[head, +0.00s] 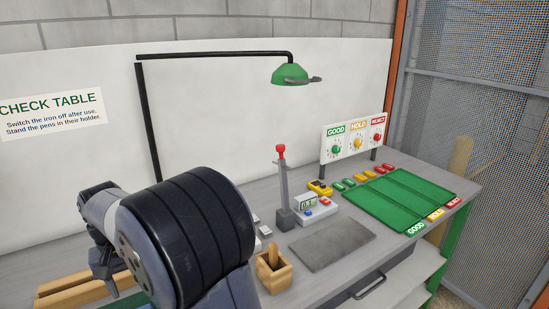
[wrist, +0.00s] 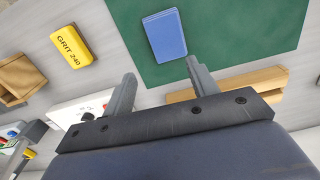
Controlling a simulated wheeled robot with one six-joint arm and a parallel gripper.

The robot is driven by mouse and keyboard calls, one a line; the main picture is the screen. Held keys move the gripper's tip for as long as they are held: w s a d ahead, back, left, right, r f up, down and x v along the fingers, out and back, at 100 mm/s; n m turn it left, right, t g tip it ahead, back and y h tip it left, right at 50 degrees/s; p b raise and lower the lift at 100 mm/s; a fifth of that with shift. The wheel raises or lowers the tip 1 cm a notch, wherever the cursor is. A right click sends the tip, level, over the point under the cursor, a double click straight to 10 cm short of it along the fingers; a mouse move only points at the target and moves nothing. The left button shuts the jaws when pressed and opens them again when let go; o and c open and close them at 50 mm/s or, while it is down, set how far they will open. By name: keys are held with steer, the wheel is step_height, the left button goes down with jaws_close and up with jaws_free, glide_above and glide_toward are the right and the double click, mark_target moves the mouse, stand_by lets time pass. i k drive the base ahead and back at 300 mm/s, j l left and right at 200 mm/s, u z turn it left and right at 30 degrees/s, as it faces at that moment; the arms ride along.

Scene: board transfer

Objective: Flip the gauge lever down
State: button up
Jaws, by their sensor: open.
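The gauge lever (head: 282,180) is a grey bar with a red knob on top, standing upright on a dark grey base in the head view. Beside it on the right is a small white unit (head: 318,212) with a display and red and blue buttons. My gripper (head: 105,270) is at the lower left of the head view, well left of the lever and apart from it. In the wrist view my gripper (wrist: 160,67) is open, with nothing between its fingers. A blue block (wrist: 165,36) on a green mat (wrist: 225,30) lies beyond the fingertips.
A wooden holder (head: 273,272) and a grey plate (head: 332,247) are in front of the lever. A green tray (head: 405,198) lies to the right, below a GOOD/HOLD/REJECT panel (head: 352,141). A green lamp (head: 289,75) hangs above. The wrist view shows a yellow GRIT 240 block (wrist: 72,46).

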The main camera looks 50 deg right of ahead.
mark_target(280, 149)
steer(key=k+l+z, duration=0.1)
steer(key=z, duration=1.05)
steer(key=j+z, duration=0.15)
steer(key=z, duration=0.25)
